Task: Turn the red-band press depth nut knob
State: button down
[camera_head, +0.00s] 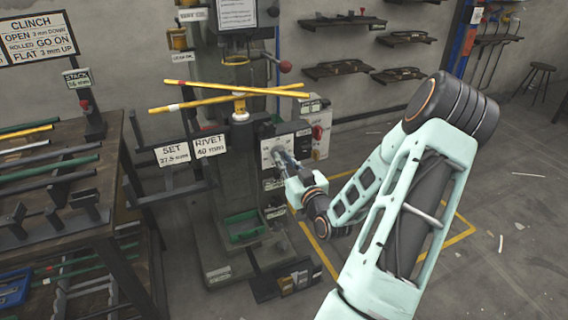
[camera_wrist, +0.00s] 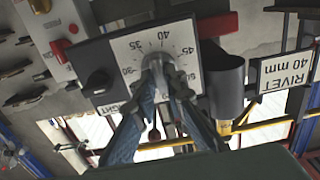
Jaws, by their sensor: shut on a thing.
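The press (camera_head: 235,160) stands in the middle of the head view. On its front right is a pale dial plate (camera_head: 275,147) with a depth knob. In the wrist view the dial plate (camera_wrist: 130,45) carries numbers from about 30 to 50, with 40 near the knob's top. My gripper (camera_head: 281,157) is at the dial. In the wrist view my gripper (camera_wrist: 166,72) is shut on the grey knob (camera_wrist: 156,62), which its fingertips partly hide. The exact knob setting cannot be read.
A black knob (camera_wrist: 97,82) sits beside the dial. A RIVET 40 mm sign (camera_head: 209,145) hangs left of it. Two yellow bars (camera_head: 190,104) cross the press above. A rod-laden table (camera_head: 60,190) stands at left. Floor at the right is mostly clear.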

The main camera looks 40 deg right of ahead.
jog(key=shift+n, duration=0.3)
jog(key=c, duration=2)
grip_release()
jog(key=shift+o, duration=0.2)
jog(key=v, duration=1.2)
jog(key=shift+f, duration=0.1)
